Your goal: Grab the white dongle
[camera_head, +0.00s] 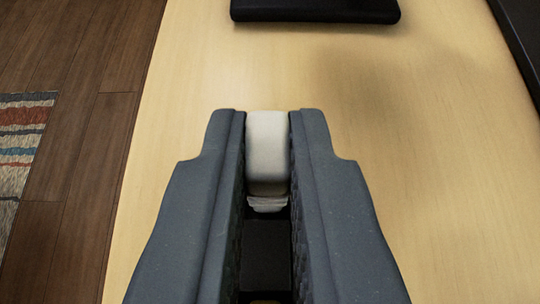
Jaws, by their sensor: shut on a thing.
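The white dongle (267,150) is a small, smooth, pale block with rounded edges in the middle of the head camera view. My gripper (267,130) is shut on it, with one dark grey finger against each side near the tips. A narrower, ridged pale part of the dongle shows at its near end, between the fingers. The fingers hide the dongle's sides. I cannot tell whether the dongle touches the table below it.
The light wooden table (440,190) is clear around my gripper. A flat black object (315,10) lies at the far edge of the view. Another dark object (520,45) is at the upper right. Left of the table are a dark wooden floor (90,120) and a striped rug (22,150).

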